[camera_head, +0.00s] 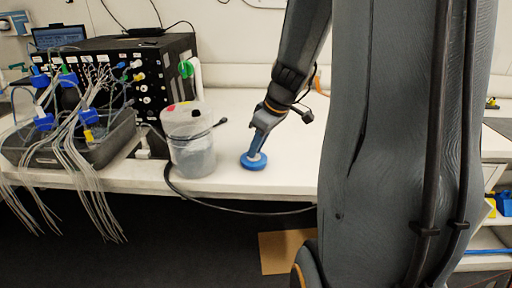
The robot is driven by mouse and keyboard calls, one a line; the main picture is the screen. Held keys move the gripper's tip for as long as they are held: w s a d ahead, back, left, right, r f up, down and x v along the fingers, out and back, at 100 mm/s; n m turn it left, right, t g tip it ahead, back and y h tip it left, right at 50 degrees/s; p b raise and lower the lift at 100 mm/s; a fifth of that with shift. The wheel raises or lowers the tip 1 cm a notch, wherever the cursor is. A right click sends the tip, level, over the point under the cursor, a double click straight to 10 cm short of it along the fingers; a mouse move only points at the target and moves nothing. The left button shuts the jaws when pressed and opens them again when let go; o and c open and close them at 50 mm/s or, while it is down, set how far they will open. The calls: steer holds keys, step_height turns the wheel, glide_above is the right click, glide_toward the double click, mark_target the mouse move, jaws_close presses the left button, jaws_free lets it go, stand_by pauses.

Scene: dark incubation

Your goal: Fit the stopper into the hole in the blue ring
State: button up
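The blue ring (253,163) lies flat on the white bench near its front edge. My gripper (257,149) reaches down from the upper right, with its blue fingers just above the middle of the ring. A small pale piece, which looks like the stopper (256,157), shows at the fingertips over the ring's hole. I cannot tell whether it sits in the hole or just above it. The fingers are seen edge-on and look like one narrow shape, so their gap is hidden.
A translucent tub (190,150) with a black cable around it stands left of the ring. A black device (150,75) and a grey tray with tubes (70,148) are farther left. The bench (225,112) is clear behind the ring. My own body blocks the right side.

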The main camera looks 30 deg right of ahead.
steer(key=o, duration=0.5)
steer(key=shift+v, duration=3.95)
